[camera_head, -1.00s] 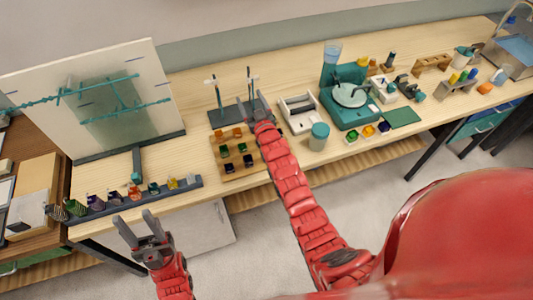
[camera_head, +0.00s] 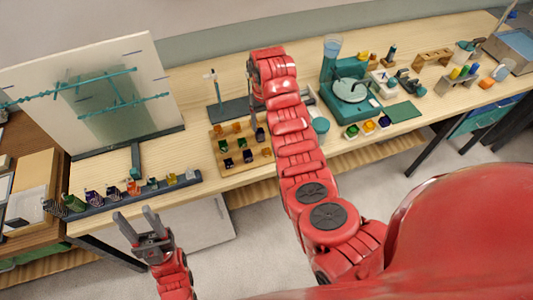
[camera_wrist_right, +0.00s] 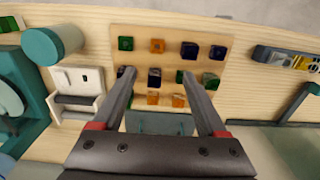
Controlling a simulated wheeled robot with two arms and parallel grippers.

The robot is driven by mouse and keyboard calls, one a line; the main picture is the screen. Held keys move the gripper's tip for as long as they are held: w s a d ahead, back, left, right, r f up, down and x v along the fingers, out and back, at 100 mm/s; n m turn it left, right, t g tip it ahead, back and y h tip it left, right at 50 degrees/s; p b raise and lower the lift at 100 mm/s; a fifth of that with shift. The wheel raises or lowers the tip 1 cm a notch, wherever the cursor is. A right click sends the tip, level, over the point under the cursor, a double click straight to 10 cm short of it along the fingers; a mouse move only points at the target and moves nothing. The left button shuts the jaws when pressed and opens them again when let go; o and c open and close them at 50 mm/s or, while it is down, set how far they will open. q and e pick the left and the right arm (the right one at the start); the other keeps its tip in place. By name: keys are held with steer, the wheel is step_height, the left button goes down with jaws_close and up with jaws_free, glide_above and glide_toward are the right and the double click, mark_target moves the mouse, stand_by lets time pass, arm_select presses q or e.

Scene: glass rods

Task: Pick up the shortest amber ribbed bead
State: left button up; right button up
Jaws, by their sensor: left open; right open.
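A wooden board (camera_head: 236,172) holds small coloured beads in rows. Orange-amber ones stand at its back row, at the left (camera_head: 219,133) and beside it (camera_head: 236,128), and one in the front row (camera_head: 266,152). The right wrist view shows a front-row amber bead (camera_wrist_right: 157,45) and two back-row ones, (camera_wrist_right: 153,98) and (camera_wrist_right: 180,100). Ribbing and height differences are too small to tell. My right gripper (camera_wrist_right: 160,73) is open and empty above the board; my arm hides it in the head view. My left gripper (camera_head: 134,212) is open and empty before the table's front edge.
Dark blue and green beads stand close around the amber ones. A dark stand with a thin rod (camera_head: 213,95) is behind the board. A long dark rack (camera_head: 150,191) with coloured pieces lies left. A teal machine (camera_head: 352,88) stands right.

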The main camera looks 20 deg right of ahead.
steer(key=b, duration=0.7)
glide_above(266, 151)
steer(key=f, duration=0.9)
steer(key=shift+s+a+f, duration=0.15)
steer(key=shift+a+f, duration=0.1)
steer(key=shift+f, duration=0.05)
steer(key=shift+f+p, duration=0.15)
steer(key=shift+p, duration=0.4)
steer(key=shift+f, duration=0.45)
steer(key=shift+s+d+f+p, duration=0.1)
steer(key=shift+f+p, duration=0.1)
steer(key=shift+p, duration=0.25)
steer(key=f+p, duration=0.2)
steer(key=shift+d+f, duration=0.2)
steer(key=shift+f, duration=0.2)
steer(key=shift+f+p, duration=0.3)
steer(key=shift+f, duration=0.75)
jaws_close()
